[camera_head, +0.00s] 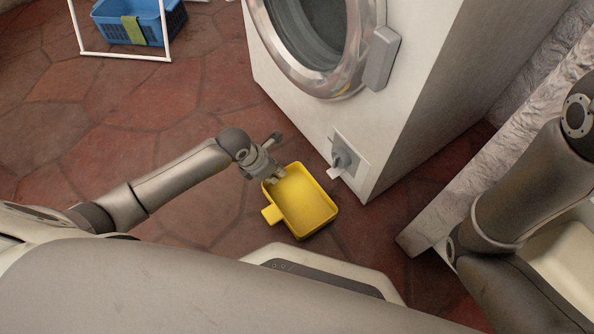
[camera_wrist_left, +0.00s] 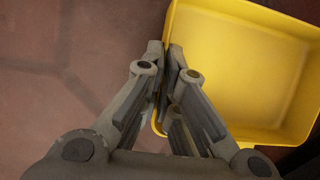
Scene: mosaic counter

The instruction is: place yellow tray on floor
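The yellow tray (camera_head: 303,204) is a shallow rectangular pan with a tab handle, in front of the washing machine in the head view. It looks level and low, at or close to the floor; I cannot tell whether it touches it. My left gripper (camera_head: 280,176) is at the tray's far left corner. In the left wrist view, the fingers (camera_wrist_left: 168,75) are closed together around the wall of the tray (camera_wrist_left: 245,70), one finger outside and one over the inside. The inside of the tray is empty. My right gripper is out of view; only my right arm shows at the right.
A white washing machine (camera_head: 425,75) with a round door stands behind the tray, with an open drain-filter recess (camera_head: 347,158) low on its front. A blue basket (camera_head: 128,22) with a green cloth sits at the top left. The red tiled floor (camera_head: 190,95) is clear at the left.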

